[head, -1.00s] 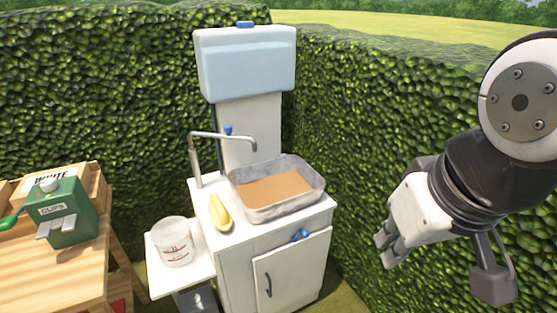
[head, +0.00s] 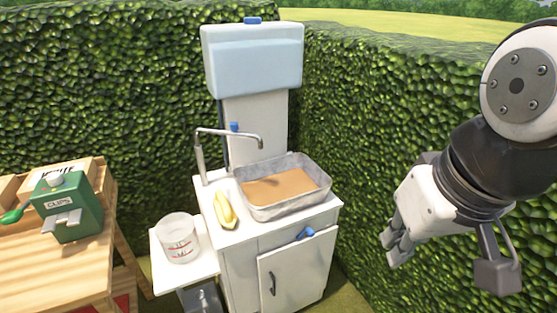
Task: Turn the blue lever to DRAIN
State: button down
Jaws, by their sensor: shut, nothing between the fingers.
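The blue lever (head: 305,234) is on the front of the white sink cabinet (head: 240,262), just below the counter's front edge and above the door. It looks slightly tilted. No DRAIN marking can be read at this size. My gripper (head: 391,249) is at the right, apart from the lever and to its right, in front of the hedge. Its fingers are shut and empty.
A metal basin (head: 287,212) with brown contents sits on the counter under a faucet (head: 228,134). A yellow object (head: 224,210) lies beside it. A clear measuring jug (head: 180,238) stands on a side shelf. A green CLIPS box (head: 65,207) is on a wooden table. Hedges close in behind and right.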

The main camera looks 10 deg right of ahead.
jog(key=w+d+f+m+g+y+b, duration=0.1)
jog(key=w+f+m+g+y+b, duration=0.3)
jog(key=w+f+y+b, duration=1.6)
jog(key=w+d+f+m+t+b, duration=0.2)
jog(key=w+d+f+t, duration=0.2)
jog(key=f, duration=0.7)
jog(key=w+d+f+m+t+h+b, duration=0.1)
jog(key=w+d+f+m+t+b, duration=0.1)
jog(key=w+d+f, duration=0.5)
jog(key=w+d+f+m+t+h+b, duration=0.1)
jog(key=w+d+f+t, duration=0.4)
jog(key=f, duration=1)
jog(key=w+m+t+b, duration=0.1)
jog(key=b, duration=0.1)
jog(key=shift+d+m+b, duration=0.3)
jog(key=shift+f, duration=0.1)
jog(key=shift+s+a+r+b+x, duration=0.2)
jog(key=shift+s+b+x, duration=0.25)
jog(key=shift+x, duration=1.7)
jog(key=shift+s+a+r+b+x, duration=0.15)
jog(key=shift+s+b+x, duration=0.35)
jog(key=shift+x, duration=1.65)
jog(key=shift+s+a+r+b+x, duration=0.25)
jog(key=shift+b+x, duration=0.35)
jog(key=shift+x, duration=1.5)
